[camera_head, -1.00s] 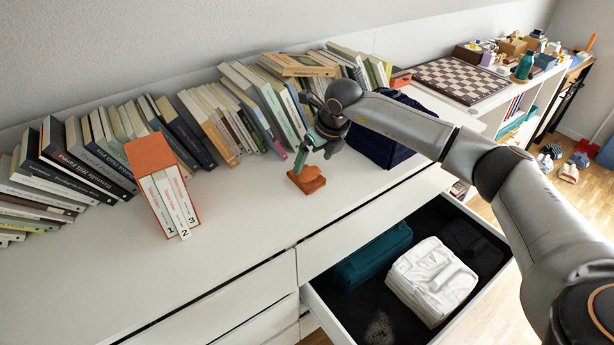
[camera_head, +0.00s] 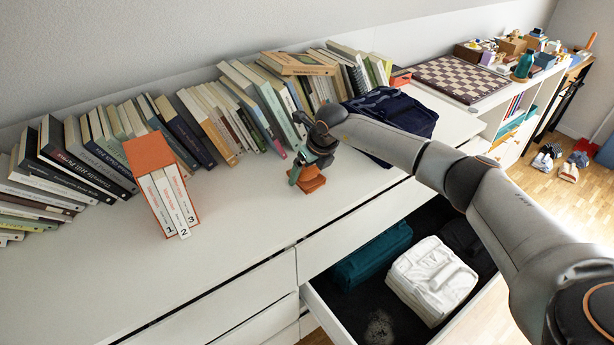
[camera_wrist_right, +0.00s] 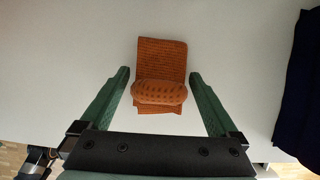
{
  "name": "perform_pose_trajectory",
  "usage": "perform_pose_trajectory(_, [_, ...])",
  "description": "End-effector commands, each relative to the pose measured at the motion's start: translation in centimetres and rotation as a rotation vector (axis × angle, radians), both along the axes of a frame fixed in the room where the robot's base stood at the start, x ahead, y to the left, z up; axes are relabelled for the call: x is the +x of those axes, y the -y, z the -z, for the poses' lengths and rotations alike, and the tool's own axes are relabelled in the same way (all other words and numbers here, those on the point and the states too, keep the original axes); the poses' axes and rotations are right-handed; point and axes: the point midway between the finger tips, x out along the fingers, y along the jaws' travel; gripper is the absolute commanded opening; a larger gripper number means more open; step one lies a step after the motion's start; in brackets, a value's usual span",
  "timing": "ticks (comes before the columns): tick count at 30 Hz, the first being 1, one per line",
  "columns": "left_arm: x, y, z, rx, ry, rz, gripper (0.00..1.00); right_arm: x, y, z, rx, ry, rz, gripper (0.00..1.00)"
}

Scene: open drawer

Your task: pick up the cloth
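The orange-brown cloth (camera_head: 312,184) sits folded on the white dresser top near its front edge. In the right wrist view the cloth (camera_wrist_right: 161,60) has a flat textured back part and a rounded bulge in front. My right gripper (camera_head: 308,170) is right over the cloth and hides part of it in the head view. In the right wrist view my right gripper (camera_wrist_right: 160,78) has its green fingers wide apart, one on each side of the cloth, with gaps between. Whether the fingertips reach down beside it is hard to tell. My left gripper is not in view.
A row of books (camera_head: 205,125) lines the wall behind. An orange box set (camera_head: 152,168) stands to the left. A dark blue folded item (camera_head: 400,112) lies to the right. Below, an open drawer (camera_head: 345,318) holds folded white and teal items. The front left dresser top is clear.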

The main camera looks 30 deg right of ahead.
Motion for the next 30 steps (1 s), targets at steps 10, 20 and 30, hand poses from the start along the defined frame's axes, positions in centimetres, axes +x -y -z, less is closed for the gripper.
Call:
perform_pose_trajectory(10, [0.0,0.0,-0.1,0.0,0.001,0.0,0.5,0.0,0.0,0.0,0.0,0.0,0.001,0.55])
perform_pose_trajectory(20, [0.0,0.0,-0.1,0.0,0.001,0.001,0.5,0.0,0.0,-0.1,0.001,0.001,0.001,0.27])
perform_pose_trajectory(30, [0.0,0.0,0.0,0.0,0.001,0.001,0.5,0.1,0.0,-1.1,0.001,0.004,0.0,0.27])
